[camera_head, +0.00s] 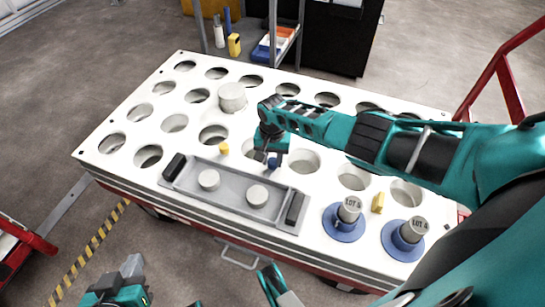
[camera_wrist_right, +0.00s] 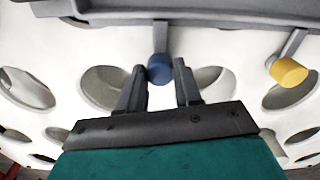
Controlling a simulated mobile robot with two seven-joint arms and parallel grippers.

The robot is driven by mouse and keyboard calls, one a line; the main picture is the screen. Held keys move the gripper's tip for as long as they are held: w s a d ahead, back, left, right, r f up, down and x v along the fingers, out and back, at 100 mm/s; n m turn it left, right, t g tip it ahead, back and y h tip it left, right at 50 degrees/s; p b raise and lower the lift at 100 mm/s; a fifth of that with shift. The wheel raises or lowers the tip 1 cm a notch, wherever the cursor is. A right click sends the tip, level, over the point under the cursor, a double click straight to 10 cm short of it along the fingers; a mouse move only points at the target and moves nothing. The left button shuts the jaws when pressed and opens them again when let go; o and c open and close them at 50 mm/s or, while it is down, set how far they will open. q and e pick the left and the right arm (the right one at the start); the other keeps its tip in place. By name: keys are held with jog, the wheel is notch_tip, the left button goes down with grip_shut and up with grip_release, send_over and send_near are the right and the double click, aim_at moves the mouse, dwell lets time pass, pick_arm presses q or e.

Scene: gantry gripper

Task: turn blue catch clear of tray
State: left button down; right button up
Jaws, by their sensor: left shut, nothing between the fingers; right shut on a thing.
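The grey tray (camera_head: 232,198) lies on the white perforated table top with two pale round pieces in it. The blue catch (camera_head: 272,163) is at the tray's far long side; in the right wrist view its blue knob (camera_wrist_right: 160,69) sits between my fingertips. Its grey arm points to the tray rim (camera_wrist_right: 200,18); whether it overlaps the rim is unclear. My right gripper (camera_wrist_right: 160,80) is shut on the blue knob. A yellow catch (camera_head: 223,149) stands further left along the same side. My left gripper (camera_head: 132,268) is shut and empty at the lower left, off the table.
A white cylinder (camera_head: 232,97) stands behind the tray. Open holes cover the table. A shelf (camera_head: 277,42) stands behind.

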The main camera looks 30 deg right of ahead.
jog(key=shift+n, duration=0.3)
jog(key=n, duration=1.3)
jog(key=shift+n, duration=2.1)
jog(key=o, duration=1)
jog(key=shift+o, duration=0.2)
